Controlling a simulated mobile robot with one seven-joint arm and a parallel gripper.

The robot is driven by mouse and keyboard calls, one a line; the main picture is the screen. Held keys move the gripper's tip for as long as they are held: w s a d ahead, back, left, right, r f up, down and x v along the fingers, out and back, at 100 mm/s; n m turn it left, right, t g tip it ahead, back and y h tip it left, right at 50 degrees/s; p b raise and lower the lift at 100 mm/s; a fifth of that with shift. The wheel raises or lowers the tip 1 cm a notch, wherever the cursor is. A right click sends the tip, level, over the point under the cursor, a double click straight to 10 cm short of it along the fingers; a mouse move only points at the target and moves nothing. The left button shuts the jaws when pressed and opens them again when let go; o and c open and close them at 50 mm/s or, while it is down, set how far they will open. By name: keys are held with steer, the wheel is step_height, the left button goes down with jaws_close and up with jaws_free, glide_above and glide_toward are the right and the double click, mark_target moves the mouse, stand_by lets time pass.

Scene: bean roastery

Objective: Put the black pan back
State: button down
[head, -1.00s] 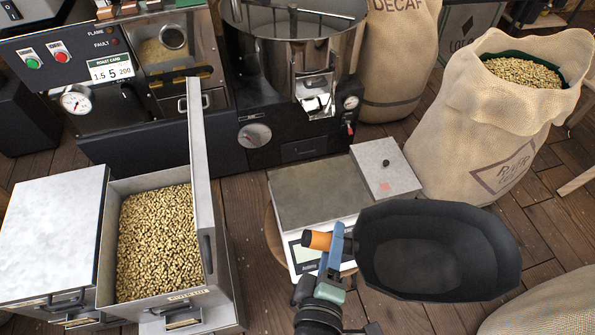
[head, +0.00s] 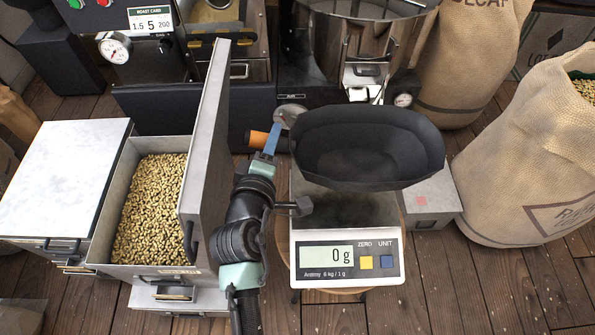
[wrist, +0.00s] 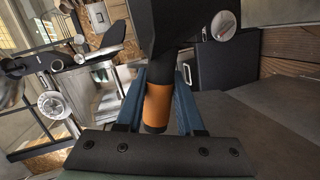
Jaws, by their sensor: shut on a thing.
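The black pan (head: 365,145) is a wide, empty scoop with an orange-banded handle. In the head view it is held roughly level over the scale (head: 385,240), covering the rear of its steel platform. The display reads 0 g, and the pan seems to be clear of the platform. My gripper (head: 268,142) is shut on the handle at the pan's left. In the wrist view my gripper (wrist: 160,100) has its blue fingers on both sides of the orange band (wrist: 158,104).
An open bin of beans (head: 148,210) with a raised lid (head: 207,150) stands left, close to my arm. The roaster (head: 350,50) is right behind the pan. A burlap sack (head: 535,160) stands at the right. A small grey box (head: 428,200) sits beside the scale.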

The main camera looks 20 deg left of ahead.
step_height(320, 180, down, 9)
steer(key=b, duration=0.4)
steer(key=shift+f+b, duration=0.15)
steer(key=shift+b, duration=0.15)
steer(key=c, duration=0.5)
jaws_free()
steer(key=shift+f, duration=0.1)
steer(key=p+v, duration=0.1)
steer(key=v, duration=1.1)
steer(key=shift+p, duration=0.3)
